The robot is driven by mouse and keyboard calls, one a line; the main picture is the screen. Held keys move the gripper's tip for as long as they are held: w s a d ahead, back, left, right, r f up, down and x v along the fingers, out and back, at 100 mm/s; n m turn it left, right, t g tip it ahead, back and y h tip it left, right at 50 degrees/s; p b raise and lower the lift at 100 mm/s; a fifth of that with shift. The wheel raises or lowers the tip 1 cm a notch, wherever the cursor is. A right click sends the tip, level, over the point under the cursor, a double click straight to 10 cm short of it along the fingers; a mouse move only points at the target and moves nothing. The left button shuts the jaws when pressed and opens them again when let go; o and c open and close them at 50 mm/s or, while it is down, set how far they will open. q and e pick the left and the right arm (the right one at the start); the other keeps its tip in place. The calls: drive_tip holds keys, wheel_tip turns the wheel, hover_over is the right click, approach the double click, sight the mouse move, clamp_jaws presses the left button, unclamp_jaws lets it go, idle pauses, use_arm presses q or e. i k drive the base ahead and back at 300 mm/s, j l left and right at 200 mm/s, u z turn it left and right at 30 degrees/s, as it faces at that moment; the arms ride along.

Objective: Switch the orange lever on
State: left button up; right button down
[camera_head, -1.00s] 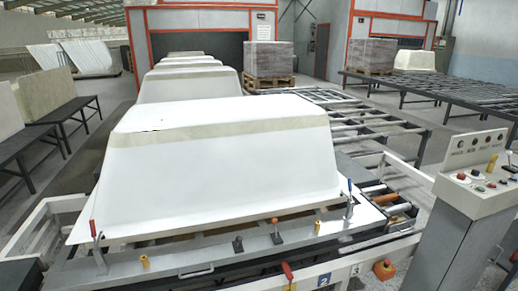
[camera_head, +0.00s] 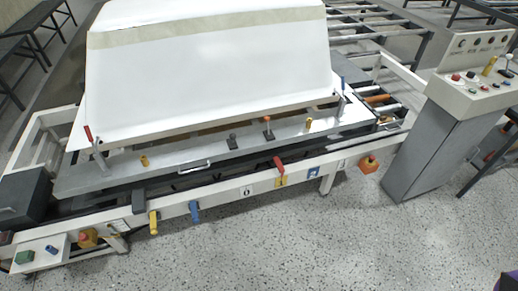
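A small lever with an orange-red top (camera_head: 267,121) stands on the grey front plate of the fixture, below the front edge of the white tub shell (camera_head: 215,80). It looks close to upright; I cannot tell whether it is on or off. A similar black lever (camera_head: 231,140) stands to its left. A red handle (camera_head: 279,163) sits on the white front rail below it, with a yellow handle (camera_head: 153,222) and a blue handle (camera_head: 195,212) farther left. Neither of my grippers shows.
A control console (camera_head: 450,120) with buttons stands at the right. An orange box with a button (camera_head: 369,163) hangs on the rail near it. Red (camera_head: 88,134) and blue (camera_head: 342,83) clamp handles rise at the plate's ends. The speckled floor (camera_head: 300,240) in front is clear.

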sight(267, 118)
drive_tip(key=i+l+u, duration=0.3)
drive_tip(key=i+l, duration=0.15)
drive_tip(key=l, duration=0.15)
drive_tip(key=i+l+u, duration=0.15)
drive_tip(key=l, duration=0.2)
drive_tip(key=i+l+u, duration=0.1)
drive_tip(key=l, duration=0.25)
drive_tip(key=i+l+u, duration=0.3)
drive_tip(key=l, duration=0.45)
drive_tip(key=i+l+u, duration=0.15)
drive_tip(key=l, duration=0.3)
drive_tip(key=i+l+u, duration=0.15)
drive_tip(key=l, duration=0.25)
